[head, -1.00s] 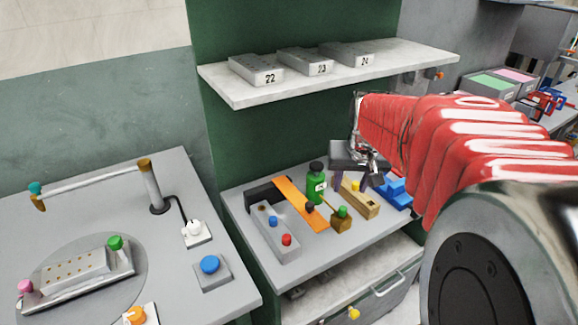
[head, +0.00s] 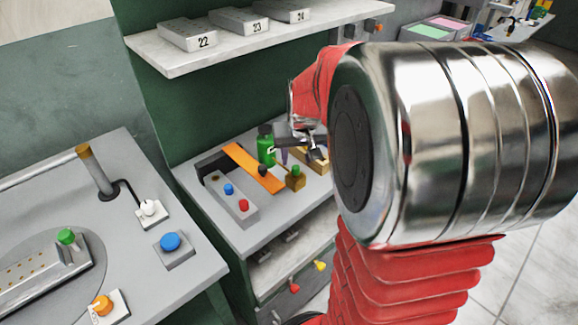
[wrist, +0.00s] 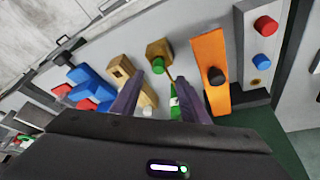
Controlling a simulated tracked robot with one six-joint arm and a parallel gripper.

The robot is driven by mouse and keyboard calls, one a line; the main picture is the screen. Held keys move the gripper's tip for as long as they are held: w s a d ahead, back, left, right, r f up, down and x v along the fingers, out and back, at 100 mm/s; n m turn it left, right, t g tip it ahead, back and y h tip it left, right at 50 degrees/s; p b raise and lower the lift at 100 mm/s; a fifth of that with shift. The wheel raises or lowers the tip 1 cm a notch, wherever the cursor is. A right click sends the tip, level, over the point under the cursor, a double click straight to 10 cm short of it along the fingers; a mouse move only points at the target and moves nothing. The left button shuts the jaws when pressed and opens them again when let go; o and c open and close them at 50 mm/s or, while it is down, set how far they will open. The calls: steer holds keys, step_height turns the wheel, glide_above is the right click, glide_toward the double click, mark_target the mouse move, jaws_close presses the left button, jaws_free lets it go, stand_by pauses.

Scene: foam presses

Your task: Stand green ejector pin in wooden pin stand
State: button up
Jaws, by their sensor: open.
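A small green knob (head: 296,170), which I take for the green ejector pin's head, sits at a brown block on the bench; it also shows in the wrist view (wrist: 158,56). Any shaft below it is hidden. A pale wooden block with a dark hole, likely the pin stand, lies beside it in the wrist view (wrist: 146,98), partly behind a finger. No held object is visible.
An orange strip (head: 252,167) and a grey box with red and blue knobs (head: 230,203) lie left of the bottle. Blue blocks (wrist: 87,80) lie beyond the wooden block. A shelf (head: 170,58) with numbered metal blocks overhangs behind.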

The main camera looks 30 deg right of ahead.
mark_target(296, 167)
steer(key=shift+w+f, duration=0.1)
steer(key=shift+f, duration=0.15)
steer(key=shift+x, duration=2.6)
steer(key=shift+d, duration=0.15)
steer(key=shift+c, duration=0.2)
jaws_close()
